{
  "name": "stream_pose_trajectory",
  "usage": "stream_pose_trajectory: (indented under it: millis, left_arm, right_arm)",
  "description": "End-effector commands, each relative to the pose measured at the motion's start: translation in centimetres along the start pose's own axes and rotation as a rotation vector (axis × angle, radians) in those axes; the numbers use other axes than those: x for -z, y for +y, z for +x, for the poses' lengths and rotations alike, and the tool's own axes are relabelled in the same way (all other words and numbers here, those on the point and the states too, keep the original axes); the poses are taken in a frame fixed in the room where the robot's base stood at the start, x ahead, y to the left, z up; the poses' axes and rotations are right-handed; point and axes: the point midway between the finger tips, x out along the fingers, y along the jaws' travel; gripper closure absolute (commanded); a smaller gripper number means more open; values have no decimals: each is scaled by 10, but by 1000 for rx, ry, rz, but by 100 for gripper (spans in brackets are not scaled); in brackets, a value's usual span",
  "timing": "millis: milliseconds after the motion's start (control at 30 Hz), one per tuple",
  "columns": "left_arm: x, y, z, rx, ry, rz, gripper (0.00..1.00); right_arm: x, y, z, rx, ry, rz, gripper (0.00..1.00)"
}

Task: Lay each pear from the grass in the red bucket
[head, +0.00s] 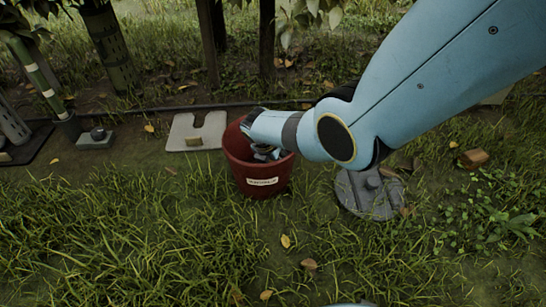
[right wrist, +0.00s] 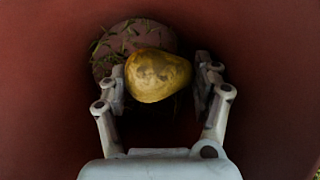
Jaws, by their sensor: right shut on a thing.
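The red bucket (head: 262,181) stands upright on the grass in the middle of the head view, with a white label on its front. My right arm reaches in from the upper right, and my right gripper (head: 265,153) is down inside the bucket's mouth, partly hidden by the rim. In the right wrist view, my right gripper (right wrist: 160,84) is shut on a yellow-brown pear (right wrist: 158,75), with a finger on each side. The bucket's inner wall (right wrist: 275,80) surrounds it, and bits of grass lie on the bottom below. My left gripper is not in view.
A pale notched slab (head: 197,131) lies behind the bucket on the left. A grey round-based object (head: 368,193) sits to the right. Posts and trunks line the back, with a dark hose along the ground. Open grass with fallen leaves lies in front.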

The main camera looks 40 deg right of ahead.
Motion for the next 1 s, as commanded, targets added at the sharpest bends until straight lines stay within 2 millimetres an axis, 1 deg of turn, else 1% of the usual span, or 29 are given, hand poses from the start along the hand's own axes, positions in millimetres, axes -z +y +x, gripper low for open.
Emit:
stream_pose_trajectory:
  millis: [700,733,900,1000]
  left_arm:
    - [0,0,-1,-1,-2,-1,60]
    - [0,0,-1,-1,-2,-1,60]
    - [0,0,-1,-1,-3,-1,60]
    - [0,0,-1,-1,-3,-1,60]
  right_arm:
    - [1,-1,1,2,0,-1,69]
    - [1,-1,1,2,0,-1,30]
    - [1,-1,1,2,0,-1,8]
    - [1,-1,1,2,0,-1,7]
